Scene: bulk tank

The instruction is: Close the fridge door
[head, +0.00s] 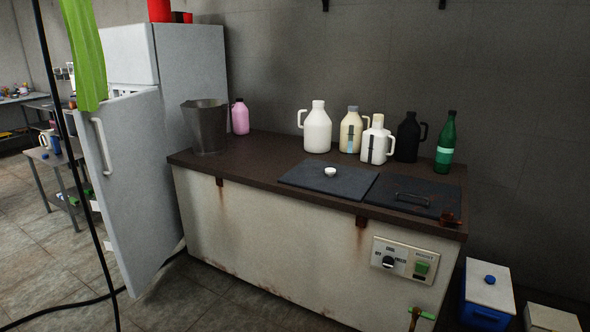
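The fridge (193,75) stands at the back left against the wall, white to grey with a separate upper section. Its lower door (128,180) is swung open toward me, with a pale vertical handle (102,146) on its face. A green cloth (84,50) hangs in front of the door's upper left corner and hides part of it. The fridge's inside is hidden behind the door. Neither of my grippers shows in the head view.
The bulk tank (270,240) stands right of the door, with a bucket (205,128) and several jugs and bottles on top. A dark cable (75,306) lies on the floor near the door. A side table (52,156) stands left. Boxes (488,290) sit at the lower right.

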